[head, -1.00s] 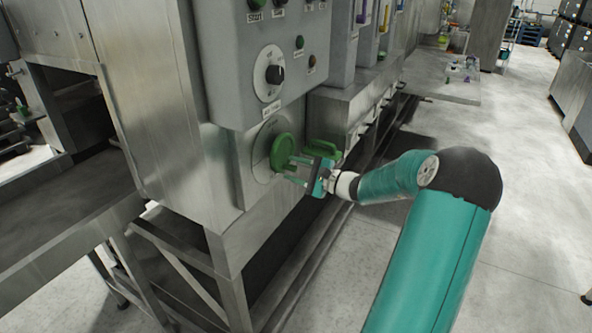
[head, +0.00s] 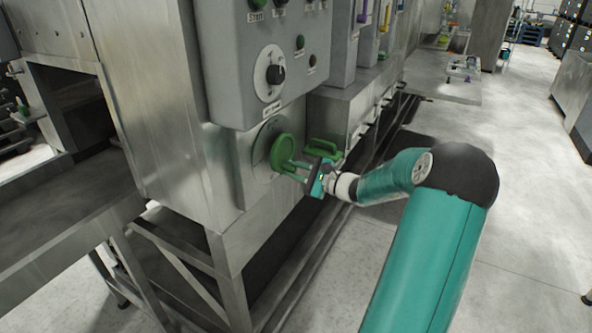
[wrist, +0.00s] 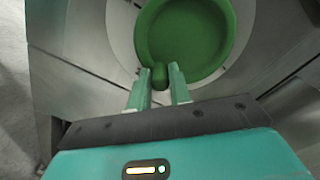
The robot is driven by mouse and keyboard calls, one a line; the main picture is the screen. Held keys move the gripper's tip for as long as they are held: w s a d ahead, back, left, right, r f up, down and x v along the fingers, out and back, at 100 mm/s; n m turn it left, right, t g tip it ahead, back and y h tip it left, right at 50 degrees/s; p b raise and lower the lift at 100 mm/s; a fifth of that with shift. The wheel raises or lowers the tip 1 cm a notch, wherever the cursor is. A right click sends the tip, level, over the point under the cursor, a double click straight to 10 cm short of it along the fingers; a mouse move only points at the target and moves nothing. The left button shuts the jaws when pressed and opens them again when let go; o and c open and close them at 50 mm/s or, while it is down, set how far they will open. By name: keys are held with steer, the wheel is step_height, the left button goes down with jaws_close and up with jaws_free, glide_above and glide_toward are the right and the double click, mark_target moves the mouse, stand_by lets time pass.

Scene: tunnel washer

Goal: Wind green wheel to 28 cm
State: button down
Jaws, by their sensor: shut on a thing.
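The green wheel (head: 281,152) is mounted on a round grey dial plate (head: 262,166) on the machine's side, below the control box. It also shows in the wrist view (wrist: 185,35) as a green dish with a raised rim. My gripper (head: 291,170) is at the wheel's lower edge. In the wrist view its two fingers (wrist: 160,76) stand on either side of a small green knob (wrist: 159,76) at the rim, shut on it. Marks on the dial plate are too small to read.
The control box (head: 262,60) with a black rotary knob (head: 275,75) and buttons is above the wheel. A green handle (head: 323,149) sticks out just right of it. A steel conveyor table (head: 70,220) stands at left. Open floor (head: 530,200) lies at right.

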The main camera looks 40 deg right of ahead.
steer(key=shift+s+a+r+m, duration=0.15)
steer(key=shift+a+m, duration=0.4)
steer(key=shift+m, duration=0.65)
steer(key=shift+s+a+r+m, duration=0.1)
steer(key=shift+a+r+m, duration=0.1)
steer(key=shift+m, duration=0.5)
steer(key=shift+s+a+r+m, duration=0.1)
steer(key=shift+a+m, duration=0.1)
steer(key=shift+m, duration=0.5)
steer(key=shift+s+a+r+m, duration=0.1)
steer(key=shift+a+r+m, duration=0.1)
steer(key=shift+m, duration=0.5)
steer(key=c, duration=1.3)
jaws_free()
steer(key=shift+s+d, duration=0.1)
steer(key=shift+s+d, duration=0.15)
steer(key=shift+s, duration=0.1)
steer(key=v, duration=1.3)
